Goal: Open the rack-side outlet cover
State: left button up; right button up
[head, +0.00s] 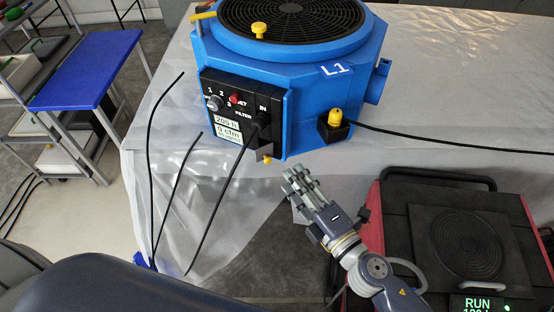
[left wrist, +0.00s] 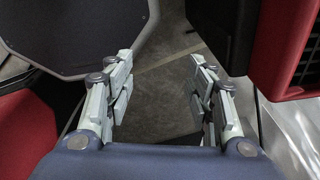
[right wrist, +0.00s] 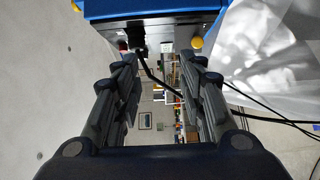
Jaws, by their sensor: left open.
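The blue machine marked L1 (head: 335,68) stands on a sheeted table. Its black front panel (head: 225,88) has a knob, a red button, small displays and a plugged black lead. A small yellow knob (head: 267,160) sits at the panel's lower edge; a yellow knob also shows in the right wrist view (right wrist: 197,42). A yellow cap (head: 336,117) on a black block is at the machine's right side. I cannot tell which part is the outlet cover. My right gripper (head: 292,182) is open below the machine, apart from it; its fingers show apart (right wrist: 160,65). My left gripper (left wrist: 160,62) is open and empty over the floor.
A rack with a blue top (head: 85,70) stands at the left. A red and black unit (head: 470,225) showing RUN is at the lower right. Black cables (head: 165,200) hang before the table, and one crosses its top. Clear plastic sheeting (head: 420,60) covers the table.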

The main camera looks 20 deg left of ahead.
jog(key=b, duration=0.6)
send_near(269, 161)
jog(key=v, duration=0.3)
jog(key=p+x, duration=0.1)
jog(key=x, duration=0.8)
jog(key=shift+w+a+f+p, duration=0.1)
jog(key=shift+p, duration=0.2)
jog(key=shift+x, duration=0.9)
grip_shut()
